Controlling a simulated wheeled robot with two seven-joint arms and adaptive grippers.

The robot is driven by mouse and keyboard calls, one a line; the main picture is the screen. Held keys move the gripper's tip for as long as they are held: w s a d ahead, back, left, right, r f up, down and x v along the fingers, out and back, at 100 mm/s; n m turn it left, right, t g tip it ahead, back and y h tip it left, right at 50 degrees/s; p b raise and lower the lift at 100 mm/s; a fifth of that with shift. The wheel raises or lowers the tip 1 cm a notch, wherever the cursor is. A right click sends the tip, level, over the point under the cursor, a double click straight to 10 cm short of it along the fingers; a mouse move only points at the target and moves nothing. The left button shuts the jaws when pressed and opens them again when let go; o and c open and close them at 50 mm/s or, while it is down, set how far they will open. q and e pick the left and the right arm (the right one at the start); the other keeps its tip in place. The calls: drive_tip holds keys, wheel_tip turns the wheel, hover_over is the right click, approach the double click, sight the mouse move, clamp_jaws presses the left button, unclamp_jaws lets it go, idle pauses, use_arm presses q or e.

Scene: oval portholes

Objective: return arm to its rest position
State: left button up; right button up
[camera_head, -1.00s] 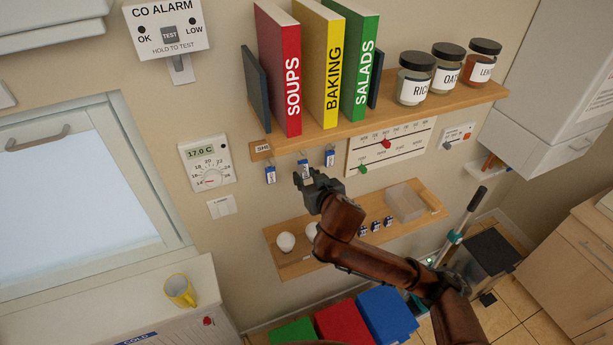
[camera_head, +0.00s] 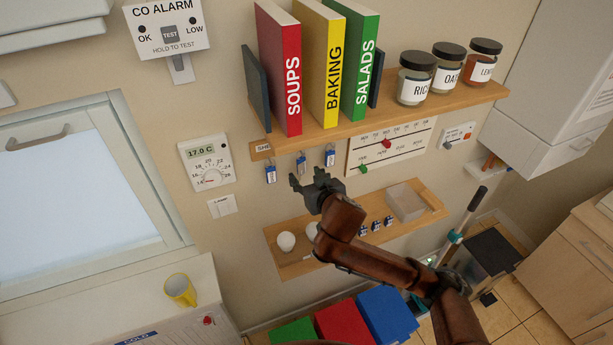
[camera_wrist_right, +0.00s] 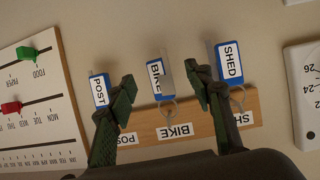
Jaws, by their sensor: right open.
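My right gripper (camera_head: 308,180) is open and empty, in front of the wall just below the row of key tags. In the wrist view its two dark fingers (camera_wrist_right: 163,88) stand apart on either side of the blue BIKE tag (camera_wrist_right: 156,78), which also shows in the head view (camera_head: 301,165). The POST tag (camera_wrist_right: 99,90) and SHED tag (camera_wrist_right: 229,63) hang on either side of it. All hang from a labelled wooden strip (camera_wrist_right: 200,121). I cannot tell the exact depth between fingers and tag. My left gripper is not in view.
A shelf (camera_head: 400,113) with books and jars is above the tags. A lower shelf (camera_head: 290,262) with white round objects and a box is beneath. A thermostat (camera_head: 207,164) is to the left, a slider calendar board (camera_head: 390,147) to the right.

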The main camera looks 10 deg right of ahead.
drive_tip(key=v, duration=0.7)
drive_tip(key=s+d+f+g, duration=0.2)
drive_tip(key=s+d+f, duration=0.2)
drive_tip(key=f, duration=0.4)
drive_tip(key=s+d+f+g+h, duration=0.1)
drive_tip(key=s+d+f, duration=0.3)
drive_tip(key=f, duration=0.5)
drive_tip(key=s+d+f+g, duration=0.2)
drive_tip(key=s+d+f, duration=0.2)
drive_tip(key=f, duration=0.4)
drive_tip(key=s+d+f+m+g+h, duration=0.1)
drive_tip(key=s+d+f+g, duration=0.1)
drive_tip(key=s+d+f, duration=0.65)
drive_tip(key=s+d+f+m+g+h, duration=0.1)
drive_tip(key=s+f+g, duration=0.35)
drive_tip(key=s, duration=0.85)
wheel_tip(320, 180, down, 37)
drive_tip(key=a+n+b, duration=0.1)
drive_tip(key=b, duration=0.6)
use_arm(q)
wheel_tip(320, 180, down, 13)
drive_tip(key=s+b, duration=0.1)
drive_tip(key=b, duration=0.5)
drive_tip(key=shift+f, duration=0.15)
use_arm(e)
drive_tip(key=s+f+y, duration=0.1)
drive_tip(key=s+f, duration=1.9)
drive_tip(key=f, duration=0.5)
drive_tip(key=shift+s+a+n+g, duration=0.3)
drive_tip(key=shift+g, duration=0.05)
